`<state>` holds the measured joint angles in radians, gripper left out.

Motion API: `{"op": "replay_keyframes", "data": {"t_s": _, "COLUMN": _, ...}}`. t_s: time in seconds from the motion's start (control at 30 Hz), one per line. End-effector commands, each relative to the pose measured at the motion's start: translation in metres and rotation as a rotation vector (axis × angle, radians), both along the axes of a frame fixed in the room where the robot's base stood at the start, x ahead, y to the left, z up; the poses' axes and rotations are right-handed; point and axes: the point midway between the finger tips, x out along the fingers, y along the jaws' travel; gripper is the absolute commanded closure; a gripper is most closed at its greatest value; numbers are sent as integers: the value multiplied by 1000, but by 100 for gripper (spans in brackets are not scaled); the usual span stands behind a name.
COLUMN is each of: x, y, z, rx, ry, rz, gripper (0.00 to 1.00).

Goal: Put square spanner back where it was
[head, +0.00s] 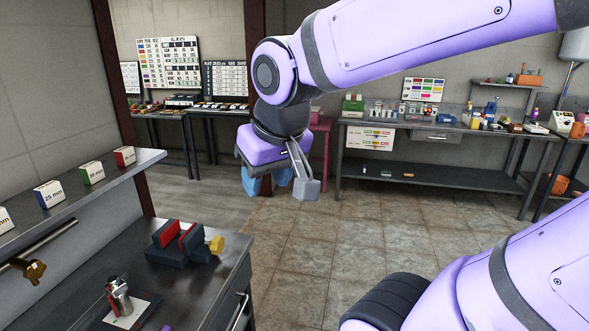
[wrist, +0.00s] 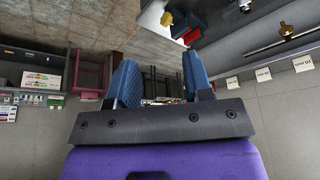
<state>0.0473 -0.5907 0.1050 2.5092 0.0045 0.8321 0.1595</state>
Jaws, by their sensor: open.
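My gripper (head: 258,187) hangs in mid-air near the middle of the head view, over the floor and away from the benches. Its blue fingers are apart with nothing held between them, as the wrist view (wrist: 160,85) also shows. I cannot pick out the square spanner for certain in either view. A brass-coloured fitting (head: 29,270) is on the wall rail at the left; it also shows in the wrist view (wrist: 285,30). A dark block with red jaws (head: 183,243) and a yellow knob (head: 215,245) stands on the left bench.
A shiny metal piece (head: 121,295) stands on a mat on the left bench (head: 217,285). Several labelled boxes (head: 92,172) line the shelf above. A bench with bottles and tins (head: 440,126) stands at the back right. The tiled floor (head: 320,250) between is clear.

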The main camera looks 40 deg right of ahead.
Motion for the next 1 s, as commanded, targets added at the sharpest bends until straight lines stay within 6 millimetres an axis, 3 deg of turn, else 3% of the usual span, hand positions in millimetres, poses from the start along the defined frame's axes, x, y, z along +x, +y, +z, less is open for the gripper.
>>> {"op": "replay_keyframes", "data": {"t_s": 0.1, "x": -24, "y": -9, "z": 14, "rx": -5, "ry": -41, "rz": 53, "gripper": 54}}
{"op": "replay_keyframes", "data": {"t_s": 0.3, "x": -44, "y": -17, "z": 21, "rx": -7, "ry": -67, "rz": 103, "gripper": 54}}
{"op": "replay_keyframes", "data": {"t_s": 1.0, "x": -46, "y": -18, "z": 22, "rx": -7, "ry": -69, "rz": 109, "gripper": 54}}
